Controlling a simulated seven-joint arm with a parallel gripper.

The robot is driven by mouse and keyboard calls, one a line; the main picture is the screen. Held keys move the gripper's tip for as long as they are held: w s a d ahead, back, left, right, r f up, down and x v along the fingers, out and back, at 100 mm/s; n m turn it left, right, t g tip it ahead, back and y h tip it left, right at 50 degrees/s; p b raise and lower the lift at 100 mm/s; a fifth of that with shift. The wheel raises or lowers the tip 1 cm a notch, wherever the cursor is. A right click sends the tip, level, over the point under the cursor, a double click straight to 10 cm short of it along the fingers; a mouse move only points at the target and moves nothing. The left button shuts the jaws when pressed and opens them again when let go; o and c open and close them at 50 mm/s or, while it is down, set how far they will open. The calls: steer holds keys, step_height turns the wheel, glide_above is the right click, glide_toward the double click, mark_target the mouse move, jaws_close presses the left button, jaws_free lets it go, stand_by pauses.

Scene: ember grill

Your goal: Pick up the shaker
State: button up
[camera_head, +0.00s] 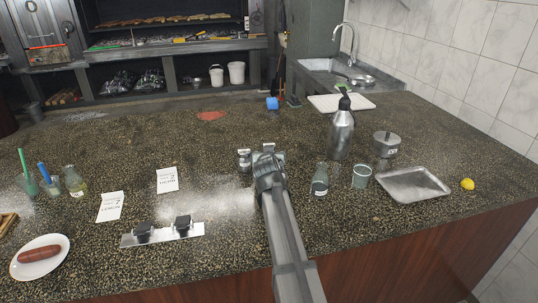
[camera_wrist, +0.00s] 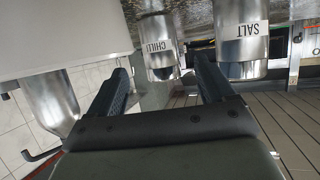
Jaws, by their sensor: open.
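Two small metal shakers with white labels show in the wrist view: one marked CHILLI (camera_wrist: 161,62) and one marked SALT (camera_wrist: 242,42). The CHILLI shaker appears in the gap between my fingertips, and the SALT shaker is to the right of the right finger. My gripper (camera_wrist: 163,78) is open, with nothing clamped in it. In the head view my gripper (camera_head: 262,158) is low over the middle of the counter, and a small metal shaker (camera_head: 244,158) stands just left of it. My gripper partly hides what is beside it there. Whether a finger touches either shaker I cannot tell.
A tall metal bottle (camera_head: 341,133), a glass bottle (camera_head: 320,180), a cup (camera_head: 361,176), a metal canister (camera_head: 386,145) and a tray (camera_head: 412,184) stand to the right. A metal strip with two black knobs (camera_head: 163,234) lies front left. Paper notes (camera_head: 167,179) lie left.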

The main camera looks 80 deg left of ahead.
steer(key=shift+x, duration=2.65)
steer(key=shift+r, duration=0.1)
steer(key=c, duration=0.9)
steer(key=shift+c, duration=0.2)
